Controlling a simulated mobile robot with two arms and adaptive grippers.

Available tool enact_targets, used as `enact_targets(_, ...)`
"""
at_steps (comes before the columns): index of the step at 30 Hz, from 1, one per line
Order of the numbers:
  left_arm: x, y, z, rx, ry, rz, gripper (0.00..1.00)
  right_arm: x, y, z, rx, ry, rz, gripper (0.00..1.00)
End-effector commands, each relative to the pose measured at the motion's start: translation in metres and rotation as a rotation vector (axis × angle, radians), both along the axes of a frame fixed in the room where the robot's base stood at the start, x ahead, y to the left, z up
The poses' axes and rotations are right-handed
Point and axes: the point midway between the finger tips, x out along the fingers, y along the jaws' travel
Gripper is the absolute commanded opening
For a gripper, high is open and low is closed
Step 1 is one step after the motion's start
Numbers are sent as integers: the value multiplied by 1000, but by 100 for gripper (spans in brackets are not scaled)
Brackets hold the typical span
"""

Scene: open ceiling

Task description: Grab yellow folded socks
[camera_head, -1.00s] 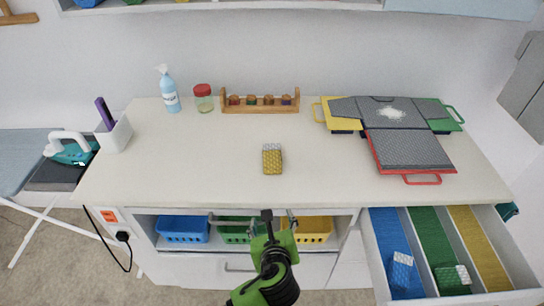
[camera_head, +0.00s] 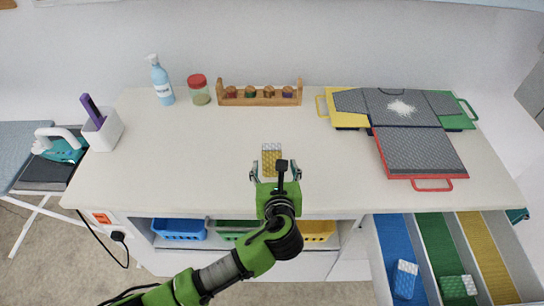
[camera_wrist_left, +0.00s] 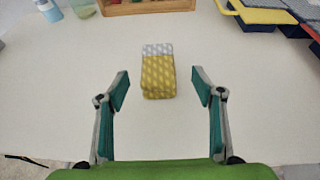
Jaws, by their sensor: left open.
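The yellow folded socks (camera_head: 271,161) lie on the white countertop, yellow with a pale grey-white band at the far end. My left gripper (camera_head: 275,172) is open over the counter, just on the near side of the socks, and its wrist partly covers their near right part in the head view. In the left wrist view the socks (camera_wrist_left: 158,72) lie ahead, roughly between and just beyond the fingertips of the open left gripper (camera_wrist_left: 160,82). Nothing is between the fingers. My right gripper does not show.
A wooden rack (camera_head: 259,95), a red-lidded jar (camera_head: 199,91) and a spray bottle (camera_head: 161,82) stand at the back. A red-edged folded garment board (camera_head: 420,155) covers the right. The open drawer (camera_head: 440,262) holds other socks in blue and green lanes. Counter around the socks is clear.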

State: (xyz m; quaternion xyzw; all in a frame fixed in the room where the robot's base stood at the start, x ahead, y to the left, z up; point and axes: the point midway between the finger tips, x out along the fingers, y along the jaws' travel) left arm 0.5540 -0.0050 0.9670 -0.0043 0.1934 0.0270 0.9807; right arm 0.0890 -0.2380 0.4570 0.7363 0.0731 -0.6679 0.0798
Motion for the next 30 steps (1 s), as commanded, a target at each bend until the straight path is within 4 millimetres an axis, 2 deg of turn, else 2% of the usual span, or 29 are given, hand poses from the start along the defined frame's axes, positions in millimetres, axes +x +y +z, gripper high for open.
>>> enact_targets(3,18,1,-6,0,0,1,61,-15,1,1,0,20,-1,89)
enact_targets(5,23,1,-8,-1,0,0,61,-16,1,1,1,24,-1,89)
enact_targets(11,36,3,-12,-1,0,2,61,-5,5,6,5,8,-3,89)
enact_targets(15,55,7,-17,1,0,2,61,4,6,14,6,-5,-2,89)
enact_targets(19,70,8,-25,-1,0,1,61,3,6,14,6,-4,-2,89)
enact_targets(29,76,8,-29,-2,1,0,61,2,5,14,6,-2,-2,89)
enact_targets(30,76,8,-29,-2,1,0,56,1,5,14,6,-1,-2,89)
